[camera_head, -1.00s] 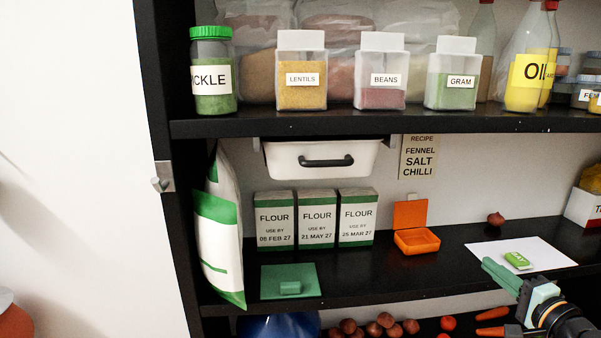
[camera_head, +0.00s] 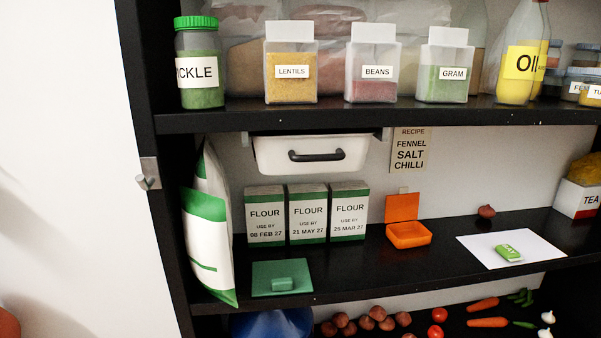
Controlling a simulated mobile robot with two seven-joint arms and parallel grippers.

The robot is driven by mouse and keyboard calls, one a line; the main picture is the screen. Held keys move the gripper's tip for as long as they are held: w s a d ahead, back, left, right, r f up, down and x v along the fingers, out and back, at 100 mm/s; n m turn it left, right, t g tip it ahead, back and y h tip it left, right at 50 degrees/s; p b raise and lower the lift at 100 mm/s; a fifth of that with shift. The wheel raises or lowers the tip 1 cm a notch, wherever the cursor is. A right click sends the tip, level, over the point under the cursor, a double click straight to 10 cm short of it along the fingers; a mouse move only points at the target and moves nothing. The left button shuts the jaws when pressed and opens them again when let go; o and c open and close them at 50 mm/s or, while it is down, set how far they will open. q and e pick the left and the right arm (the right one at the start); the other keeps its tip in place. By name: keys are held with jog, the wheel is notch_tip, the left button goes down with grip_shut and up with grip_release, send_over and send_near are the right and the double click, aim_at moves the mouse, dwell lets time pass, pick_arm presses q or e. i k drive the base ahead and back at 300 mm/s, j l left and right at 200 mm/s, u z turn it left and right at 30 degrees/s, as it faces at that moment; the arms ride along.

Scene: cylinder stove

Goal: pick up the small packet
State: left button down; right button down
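The small packet (camera_head: 508,252) is green with a pale label. It lies flat on a white sheet (camera_head: 483,250) at the right of the middle shelf. Nothing touches it from above. Neither of my grippers shows in the head view now.
An open orange box (camera_head: 409,235) stands left of the sheet, and a small onion (camera_head: 486,211) lies behind it. The upper shelf (camera_head: 380,115) overhangs. Vegetables (camera_head: 487,322) lie below.

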aim_at(505, 250)
jog(key=z, duration=1.3)
jog(key=i+l+u, duration=0.1)
jog(key=u, duration=0.85)
jog(key=l+u, duration=0.7)
jog(key=l, duration=0.15)
jog(key=l+u, duration=0.1)
jog(key=l, duration=0.35)
jog(key=k+l+u, duration=0.15)
jog(key=l, duration=0.3)
